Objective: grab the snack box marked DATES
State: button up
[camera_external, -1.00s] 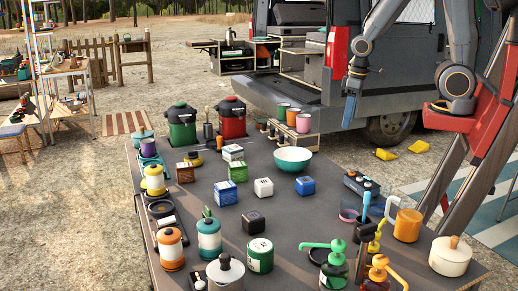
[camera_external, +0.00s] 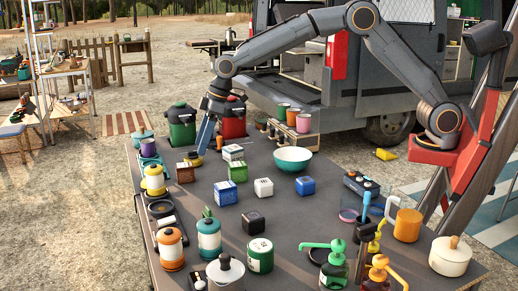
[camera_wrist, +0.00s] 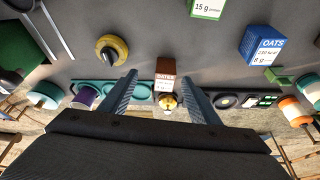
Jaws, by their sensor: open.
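The DATES snack box (camera_wrist: 165,76) is a small brown box with a white label, seen between my fingers in the wrist view. In the external view the brown box (camera_external: 185,174) stands on the dark table near its left side. My gripper (camera_external: 203,148) is open and empty, pointing down above and beyond the box. In the wrist view the two fingertips (camera_wrist: 161,84) flank the box from either side, and it does not appear to be held.
A yellow-and-black round item (camera_wrist: 111,50) and the OATS box (camera_wrist: 263,46) lie to either side in the wrist view. Red and green canisters (camera_external: 181,128) stand behind.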

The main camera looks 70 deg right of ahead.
aim_at(184, 165)
jog(key=shift+n, duration=0.3)
jog(key=a, duration=0.1)
jog(key=w+a, duration=0.1)
jog(key=w+a+f, duration=0.1)
jog(key=shift+a, duration=0.2)
jog(key=shift+p+x, duration=0.65)
jog(key=shift+x, duration=2.85)
jog(key=shift+w+a, duration=0.1)
jog(key=c, duration=1.2)
